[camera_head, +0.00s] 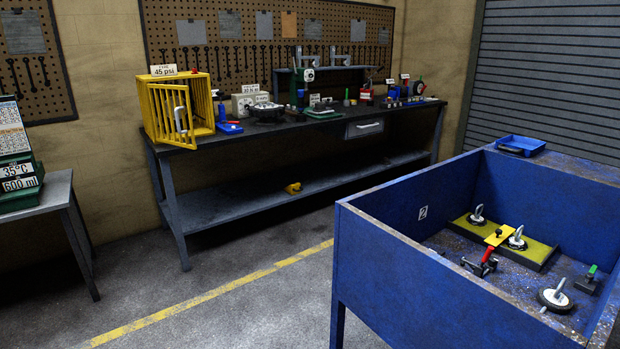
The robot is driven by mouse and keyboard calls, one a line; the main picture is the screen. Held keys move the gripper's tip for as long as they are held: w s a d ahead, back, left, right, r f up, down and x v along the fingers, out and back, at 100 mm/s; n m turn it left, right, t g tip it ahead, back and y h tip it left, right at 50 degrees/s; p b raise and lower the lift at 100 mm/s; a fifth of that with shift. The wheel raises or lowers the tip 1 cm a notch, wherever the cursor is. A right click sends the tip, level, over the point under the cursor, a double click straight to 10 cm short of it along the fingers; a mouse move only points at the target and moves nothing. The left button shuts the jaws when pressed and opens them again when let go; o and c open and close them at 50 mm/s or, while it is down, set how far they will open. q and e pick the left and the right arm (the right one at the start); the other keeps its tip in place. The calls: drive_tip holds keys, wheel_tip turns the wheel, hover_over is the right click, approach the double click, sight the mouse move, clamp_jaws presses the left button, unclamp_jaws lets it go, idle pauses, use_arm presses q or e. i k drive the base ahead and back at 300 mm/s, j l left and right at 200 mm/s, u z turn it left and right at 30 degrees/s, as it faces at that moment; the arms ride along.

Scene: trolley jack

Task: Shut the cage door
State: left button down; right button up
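The yellow cage (205,92) stands on the left end of the long workbench against the back wall. Its barred door (172,117) is at the front left and appears swung open toward me. A light grey handle-like part (180,117) shows at the door; I cannot tell if it is on the door or behind it. A sign reading "45 psi" (164,70) sits on top of the cage. Neither of my grippers is in view.
The workbench (270,133) holds several tools right of the cage. A blue high-walled table (400,255) fills the right foreground. A small grey table (45,195) with a green case stands at left. Open floor (240,262) with a yellow line lies between.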

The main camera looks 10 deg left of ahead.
sight(167, 87)
drive_tip(key=i+j+u, duration=0.3)
drive_tip(key=i+u, duration=0.7)
drive_tip(key=i, duration=0.15)
drive_tip(key=i+l+u, duration=0.1)
drive_tip(key=i+u, duration=0.4)
drive_tip(key=i, duration=0.1)
